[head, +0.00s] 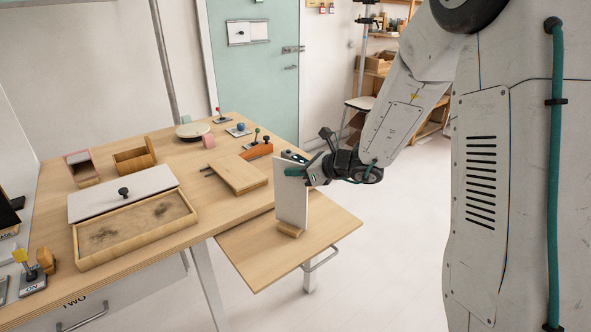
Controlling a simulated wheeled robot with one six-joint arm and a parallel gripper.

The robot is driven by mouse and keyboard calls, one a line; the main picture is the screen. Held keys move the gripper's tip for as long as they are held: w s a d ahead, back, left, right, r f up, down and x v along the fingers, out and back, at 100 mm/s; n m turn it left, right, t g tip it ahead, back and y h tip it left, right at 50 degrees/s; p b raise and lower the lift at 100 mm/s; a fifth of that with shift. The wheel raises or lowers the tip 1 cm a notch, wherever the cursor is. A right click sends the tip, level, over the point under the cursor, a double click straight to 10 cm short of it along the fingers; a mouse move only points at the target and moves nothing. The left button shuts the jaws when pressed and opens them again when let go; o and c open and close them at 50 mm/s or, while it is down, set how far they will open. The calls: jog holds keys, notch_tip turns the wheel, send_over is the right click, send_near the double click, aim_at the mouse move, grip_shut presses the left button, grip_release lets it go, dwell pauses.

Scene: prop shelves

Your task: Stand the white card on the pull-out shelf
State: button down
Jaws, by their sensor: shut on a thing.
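The white card (292,205) is upright at the pull-out shelf (255,253). Its lower edge is at a small wooden block (290,229) on that shelf; I cannot tell whether it sits in a slot or just touches. My gripper (298,172) comes in from the right and is shut on the upper part of the card. One teal fingertip shows in front of the card; the other finger is mostly hidden behind it. The pull-out shelf extends from the table's right side and has a metal handle at its front.
The wooden table (225,222) is left of the card. On it are a sand tray (137,232) with a white lid (122,191), a wooden board (236,175), an orange block (257,151) and several small levers. The pull-out shelf is bare around the block.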

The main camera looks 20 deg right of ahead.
jog(key=shift+f, duration=0.1)
jog(key=c, duration=1.6)
grip_release()
jog(key=shift+o, duration=0.2)
